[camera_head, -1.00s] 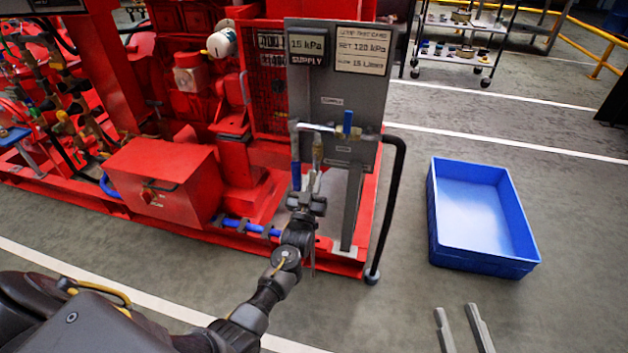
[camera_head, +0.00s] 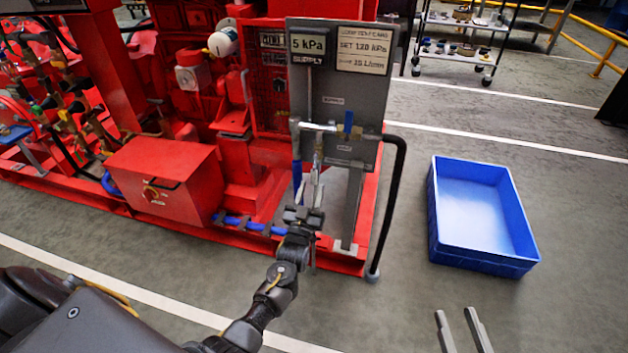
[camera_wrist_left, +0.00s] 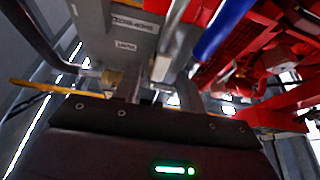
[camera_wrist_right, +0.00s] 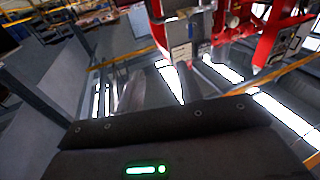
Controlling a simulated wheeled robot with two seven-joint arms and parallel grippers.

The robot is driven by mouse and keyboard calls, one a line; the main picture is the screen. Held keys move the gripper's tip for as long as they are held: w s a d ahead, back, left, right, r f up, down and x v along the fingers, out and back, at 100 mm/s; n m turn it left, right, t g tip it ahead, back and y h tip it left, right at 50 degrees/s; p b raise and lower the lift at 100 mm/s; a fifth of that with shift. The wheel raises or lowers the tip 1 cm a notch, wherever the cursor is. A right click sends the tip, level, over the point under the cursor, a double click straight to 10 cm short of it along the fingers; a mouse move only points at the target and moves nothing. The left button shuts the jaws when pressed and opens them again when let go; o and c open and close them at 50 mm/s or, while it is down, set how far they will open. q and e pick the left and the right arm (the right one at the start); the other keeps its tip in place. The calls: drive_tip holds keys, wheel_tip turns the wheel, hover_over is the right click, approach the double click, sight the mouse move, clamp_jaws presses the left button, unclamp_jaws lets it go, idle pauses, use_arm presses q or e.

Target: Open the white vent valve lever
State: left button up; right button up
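The vent assembly sits on the lower part of a grey panel (camera_head: 335,85). A whitish lever (camera_head: 319,148) hangs down from its pipe, beside a longer blue handle (camera_head: 297,172). My left gripper (camera_head: 307,192) is just below the whitish lever, fingers pointing up. In the left wrist view a pale bar (camera_wrist_left: 174,38) runs up behind the right fingertip, with the blue handle (camera_wrist_left: 222,30) further right. The left fingers (camera_wrist_left: 146,84) stand a little apart with a visible gap; contact with the bar is unclear. My right gripper (camera_head: 462,330) is open and empty, low at right.
A small blue lever (camera_head: 348,122) stands upright on the panel's right. The supply display (camera_head: 308,45) reads 5 kPa. A black hose (camera_head: 388,210) drops to the floor at right. A blue bin (camera_head: 480,215) stands on open floor. Red pumpset framework fills the left.

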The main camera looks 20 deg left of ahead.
use_arm(q)
drive_tip(key=v, duration=0.6)
drive_tip(key=shift+s, duration=0.2)
use_arm(e)
drive_tip(key=shift+w+d+f+m+g+h, duration=0.15)
drive_tip(key=shift+d+f+g+h, duration=0.2)
drive_tip(key=shift+f, duration=0.2)
drive_tip(key=shift+w+d+f+m+g+h, duration=0.15)
drive_tip(key=shift+d+f+g+h, duration=0.15)
drive_tip(key=shift+f, duration=0.25)
use_arm(q)
drive_tip(key=shift+d+f, duration=0.1)
drive_tip(key=shift+f, duration=0.1)
